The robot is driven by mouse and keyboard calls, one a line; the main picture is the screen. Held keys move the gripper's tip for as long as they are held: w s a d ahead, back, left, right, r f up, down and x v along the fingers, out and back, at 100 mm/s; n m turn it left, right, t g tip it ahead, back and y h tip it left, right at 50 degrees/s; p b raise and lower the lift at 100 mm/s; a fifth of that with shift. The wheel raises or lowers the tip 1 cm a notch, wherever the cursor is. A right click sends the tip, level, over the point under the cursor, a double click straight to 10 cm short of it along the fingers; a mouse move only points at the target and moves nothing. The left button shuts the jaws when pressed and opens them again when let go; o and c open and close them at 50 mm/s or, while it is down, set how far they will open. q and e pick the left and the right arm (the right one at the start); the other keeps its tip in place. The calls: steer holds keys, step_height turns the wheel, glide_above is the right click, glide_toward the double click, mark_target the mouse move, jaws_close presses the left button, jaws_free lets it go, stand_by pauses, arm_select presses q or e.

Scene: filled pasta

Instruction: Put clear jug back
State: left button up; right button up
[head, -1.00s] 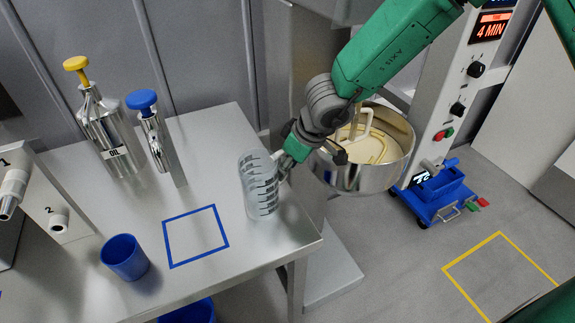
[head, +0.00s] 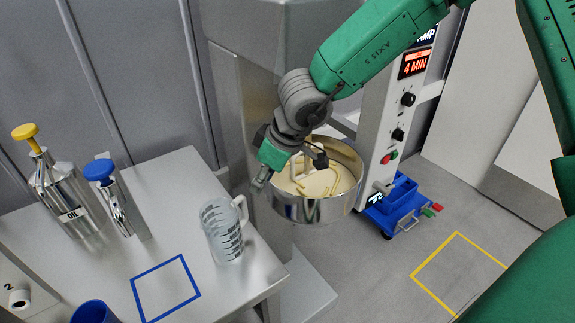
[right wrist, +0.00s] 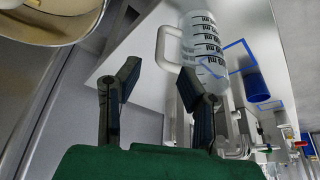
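The clear jug (head: 222,235) with dark measuring marks stands upright on the steel table (head: 235,285), near its right edge. Its handle faces my right gripper (head: 262,178). The jug stands outside the blue square outline (head: 157,267), to its right. My right gripper is apart from the handle, up and right of it, beside the mixing bowl. In the right wrist view its two fingers (right wrist: 160,82) are spread with nothing held between them, and the jug (right wrist: 203,50) shows beyond them. My left gripper is not in view.
The steel mixing bowl (head: 318,208) with pale dough is close to my right gripper. An oil can with a yellow top (head: 65,200), a blue-topped bottle (head: 120,205) and a blue cup (head: 94,312) stand on the table. The blue square is empty.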

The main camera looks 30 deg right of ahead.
steer(key=s+d+f+m+g+h, duration=0.1)
steer(key=s+d+f+m+h, duration=0.15)
steer(key=s+f, duration=0.5)
steer(key=s+d+f+m+g+h, duration=0.1)
steer(key=s+d+f+h, duration=0.15)
steer(key=s+f, duration=0.5)
steer(key=s+f+m+y, duration=0.1)
steer(key=s+f, duration=0.3)
steer(key=s, duration=0.2)
steer(key=s+f+m+g+y, duration=0.1)
steer(key=s+f, duration=0.3)
steer(key=s, duration=0.2)
steer(key=shift+s+a+m, duration=0.2)
steer(key=shift+a+m, duration=0.15)
step_height(320, 180, down, 15)
steer(key=b, duration=1.5)
steer(key=shift+w+f, duration=0.15)
steer(key=shift+f, duration=0.05)
